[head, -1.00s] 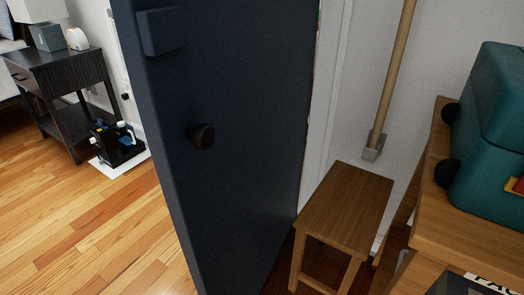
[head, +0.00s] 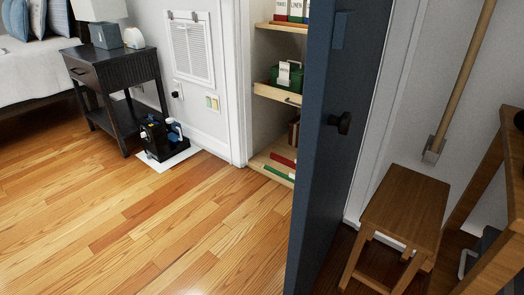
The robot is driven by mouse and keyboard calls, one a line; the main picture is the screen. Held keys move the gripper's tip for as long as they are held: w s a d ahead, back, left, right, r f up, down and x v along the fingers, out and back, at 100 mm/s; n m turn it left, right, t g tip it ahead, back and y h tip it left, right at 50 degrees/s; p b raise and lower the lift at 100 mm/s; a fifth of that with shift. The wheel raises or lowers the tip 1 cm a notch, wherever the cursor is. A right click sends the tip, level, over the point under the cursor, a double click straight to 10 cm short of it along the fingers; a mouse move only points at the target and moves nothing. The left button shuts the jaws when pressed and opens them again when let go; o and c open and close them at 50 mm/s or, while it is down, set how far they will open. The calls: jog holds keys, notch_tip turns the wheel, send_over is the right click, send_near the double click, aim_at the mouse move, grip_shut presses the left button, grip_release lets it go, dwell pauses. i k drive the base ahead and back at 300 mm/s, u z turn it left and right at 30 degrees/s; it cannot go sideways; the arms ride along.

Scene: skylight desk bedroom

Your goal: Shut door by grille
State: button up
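A dark blue door (head: 335,150) stands open in the head view, seen at a steep angle right of the middle. It has a round black knob (head: 341,123) and a small blue block near its top. Left of the door is an opening with shelves inside. A white louvred grille (head: 192,50) is on the wall left of that opening. The door stands apart from the grille's wall, with its free edge towards me. My gripper is not in view.
Wooden shelves (head: 278,95) hold a green box and books. A black nightstand (head: 115,72) and a black caddy (head: 166,137) on a white mat stand at left. A wooden stool (head: 405,208) stands right of the door. The wooden floor (head: 150,230) in front is clear.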

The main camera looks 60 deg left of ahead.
aim_at(346, 38)
jog(key=u, duration=1)
jog(key=k, duration=0.35)
jog(key=u, duration=0.5)
jog(key=i, duration=0.25)
